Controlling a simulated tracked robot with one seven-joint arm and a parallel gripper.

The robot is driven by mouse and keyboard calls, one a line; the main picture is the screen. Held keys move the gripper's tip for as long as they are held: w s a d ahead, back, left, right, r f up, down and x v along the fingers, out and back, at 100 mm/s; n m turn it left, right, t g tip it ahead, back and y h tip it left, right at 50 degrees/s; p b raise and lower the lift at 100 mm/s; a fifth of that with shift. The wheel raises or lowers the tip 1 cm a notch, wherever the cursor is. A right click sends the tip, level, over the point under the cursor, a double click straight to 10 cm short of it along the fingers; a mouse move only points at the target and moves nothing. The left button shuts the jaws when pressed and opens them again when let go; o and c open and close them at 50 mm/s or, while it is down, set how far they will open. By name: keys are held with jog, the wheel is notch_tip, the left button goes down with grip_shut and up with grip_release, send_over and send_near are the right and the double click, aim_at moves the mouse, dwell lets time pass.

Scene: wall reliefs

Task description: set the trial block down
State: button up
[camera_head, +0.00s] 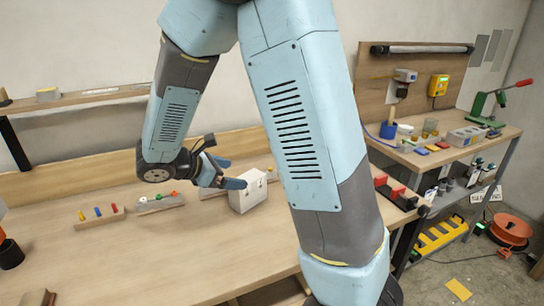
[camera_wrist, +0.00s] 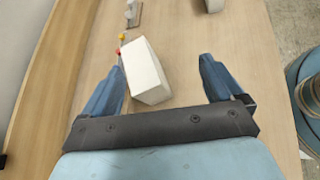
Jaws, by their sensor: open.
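The trial block, a cream-white box-shaped block (camera_head: 248,190), appears to rest on the wooden workbench (camera_head: 165,247), just right of my gripper in the head view. My gripper (camera_head: 229,174) is open, its blue fingers spread at the block's left side. In the wrist view the block (camera_wrist: 146,70) lies turned at an angle ahead of the palm, nearer the left finger. A clear gap separates it from the right finger. I cannot tell whether the left finger touches it. My own arm hides part of the bench right of the block.
A rack with coloured pegs (camera_head: 100,216) and a grey piece with coloured knobs (camera_head: 160,202) stand left of the block. Red parts (camera_head: 391,188) lie at the bench's right end. The front of the bench is mostly clear. A second bench (camera_head: 440,150) stands at the right.

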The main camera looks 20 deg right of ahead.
jog(key=s+d+r+m+t+y, duration=0.1)
jog(key=s+d+r+m+y, duration=0.2)
jog(key=s+r+m+y, duration=0.2)
jog(key=s+d+r+m+t+y, duration=0.1)
jog(key=s+d+r+m+y, duration=0.3)
jog(key=s+r+m, duration=0.6)
jog(key=s+m+y, duration=0.2)
jog(key=s+m, duration=0.1)
jog(key=s, duration=0.2)
jog(key=shift+m+t, duration=0.3)
jog(key=shift+m, duration=0.1)
